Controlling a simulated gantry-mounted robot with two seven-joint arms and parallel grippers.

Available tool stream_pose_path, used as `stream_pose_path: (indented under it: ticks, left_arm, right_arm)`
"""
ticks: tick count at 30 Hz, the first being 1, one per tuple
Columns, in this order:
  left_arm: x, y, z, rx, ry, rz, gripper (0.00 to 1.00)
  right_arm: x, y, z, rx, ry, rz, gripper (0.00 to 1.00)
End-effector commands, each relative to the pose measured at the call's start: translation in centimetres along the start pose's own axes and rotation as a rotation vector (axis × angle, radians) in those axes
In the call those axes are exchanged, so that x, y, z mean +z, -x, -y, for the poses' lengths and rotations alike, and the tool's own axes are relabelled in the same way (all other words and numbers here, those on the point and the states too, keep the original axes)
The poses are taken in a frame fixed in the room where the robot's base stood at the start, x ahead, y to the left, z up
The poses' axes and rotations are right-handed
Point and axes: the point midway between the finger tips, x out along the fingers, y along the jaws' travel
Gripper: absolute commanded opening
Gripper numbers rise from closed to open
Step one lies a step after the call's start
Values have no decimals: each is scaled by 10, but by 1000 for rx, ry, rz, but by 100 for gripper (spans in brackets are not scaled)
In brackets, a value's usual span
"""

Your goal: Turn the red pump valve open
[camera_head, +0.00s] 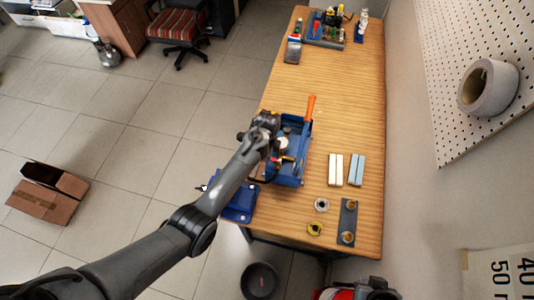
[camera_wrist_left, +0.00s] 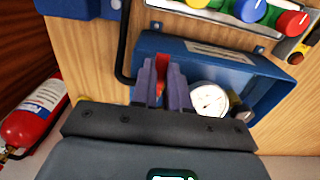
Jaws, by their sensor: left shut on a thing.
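The blue pump (camera_head: 299,165) stands on the wooden workbench, with an orange lever handle (camera_head: 311,107) rising from it. In the left wrist view its blue housing (camera_wrist_left: 262,88) holds a white round gauge (camera_wrist_left: 208,99). The red valve (camera_wrist_left: 162,68) shows as a narrow upright red piece between the two fingers of my left gripper (camera_wrist_left: 164,84). These fingers are closed on it, left of the gauge. The valve's lower part is hidden behind the fingers. In the head view my left gripper (camera_head: 268,130) reaches over the pump's left side. My right gripper is not in view.
A blue device (camera_head: 240,204) sits at the bench's left edge. Cream (camera_head: 336,170) and light-blue (camera_head: 356,169) bars and small fittings (camera_head: 321,204) lie right of and below the pump. A tray with bottles (camera_head: 325,30) stands at the far end. The bench between is clear.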

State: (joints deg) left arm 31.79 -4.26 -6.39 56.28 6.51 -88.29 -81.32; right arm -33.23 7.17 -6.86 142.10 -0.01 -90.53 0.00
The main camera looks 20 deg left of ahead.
Motion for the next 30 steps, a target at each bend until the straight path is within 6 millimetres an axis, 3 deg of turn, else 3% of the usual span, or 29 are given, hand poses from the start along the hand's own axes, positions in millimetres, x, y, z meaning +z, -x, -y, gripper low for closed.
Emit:
stream_pose_path:
  ticks: [11, 21, 30]
  left_arm:
    - [-1, 5, -8, 2, 157, 0, 0]
    - [-5, 5, -22, 2, 465, 1, 0]
    - [-14, 2, -33, 2, 750, 1, 0]
  right_arm:
    - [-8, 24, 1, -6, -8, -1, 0]
    - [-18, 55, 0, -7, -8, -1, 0]
    - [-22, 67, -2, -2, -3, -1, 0]
